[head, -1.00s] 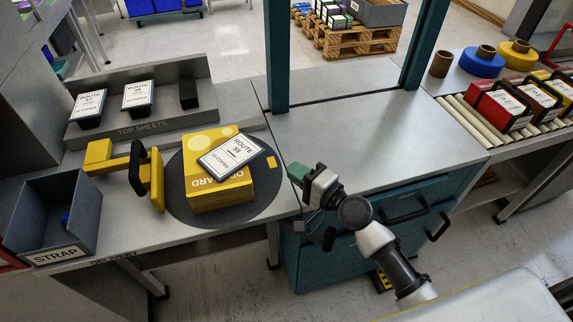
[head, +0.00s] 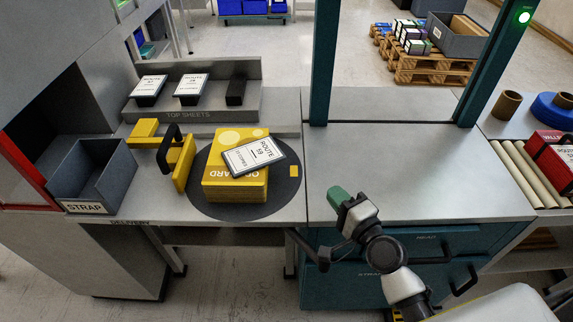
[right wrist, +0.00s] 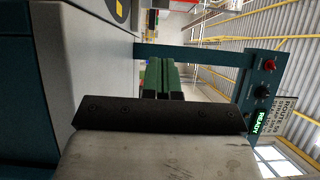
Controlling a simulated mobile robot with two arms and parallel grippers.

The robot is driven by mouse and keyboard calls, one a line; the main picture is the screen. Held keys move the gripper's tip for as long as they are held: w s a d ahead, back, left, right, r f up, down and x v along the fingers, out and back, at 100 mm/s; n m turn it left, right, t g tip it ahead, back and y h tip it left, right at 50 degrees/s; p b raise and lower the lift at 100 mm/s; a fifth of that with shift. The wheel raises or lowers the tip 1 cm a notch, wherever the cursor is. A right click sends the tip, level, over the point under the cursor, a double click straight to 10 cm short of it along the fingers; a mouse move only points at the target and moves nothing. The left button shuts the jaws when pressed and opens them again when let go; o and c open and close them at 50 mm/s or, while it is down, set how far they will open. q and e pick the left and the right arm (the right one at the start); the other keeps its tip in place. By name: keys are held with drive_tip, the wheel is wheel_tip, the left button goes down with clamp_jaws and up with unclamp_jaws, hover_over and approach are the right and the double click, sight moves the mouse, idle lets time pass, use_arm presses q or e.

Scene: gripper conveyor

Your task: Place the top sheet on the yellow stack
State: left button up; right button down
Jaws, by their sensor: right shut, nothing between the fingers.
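The yellow stack (head: 236,193) stands on a dark round plate (head: 287,200) on the left bench. A white top sheet (head: 254,157) marked ROUTE 59 lies on top of it, tilted and reaching past the right side of the stack's top. My right gripper (head: 336,194), with green fingers, is shut and empty, to the right of the stack and apart from it, near the bench's front edge. The green fingers also show shut in the right wrist view (right wrist: 161,78). My left gripper is not in view.
A grey TOP SHEETS rack (head: 190,114) at the back holds two ROUTE cards and a dark block. A yellow and black holder (head: 178,160) stands left of the stack. A grey STRAP bin (head: 95,175) is farther left. Teal posts (head: 326,60) rise behind the clear bench (head: 410,165).

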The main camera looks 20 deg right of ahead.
drive_tip(key=shift+w, duration=0.1)
drive_tip(key=p+x, duration=0.1)
drive_tip(key=x, duration=0.5)
drive_tip(key=shift+a+r, duration=0.1)
drive_tip(key=shift+a, duration=0.1)
drive_tip(key=x, duration=0.3)
drive_tip(key=shift+w, duration=0.2)
drive_tip(key=w+a+p, duration=0.1)
drive_tip(key=w+a, duration=0.1)
drive_tip(key=shift+w+a, duration=0.1)
drive_tip(key=shift+a, duration=0.25)
drive_tip(key=shift+w+a, duration=0.2)
drive_tip(key=shift+a, duration=0.2)
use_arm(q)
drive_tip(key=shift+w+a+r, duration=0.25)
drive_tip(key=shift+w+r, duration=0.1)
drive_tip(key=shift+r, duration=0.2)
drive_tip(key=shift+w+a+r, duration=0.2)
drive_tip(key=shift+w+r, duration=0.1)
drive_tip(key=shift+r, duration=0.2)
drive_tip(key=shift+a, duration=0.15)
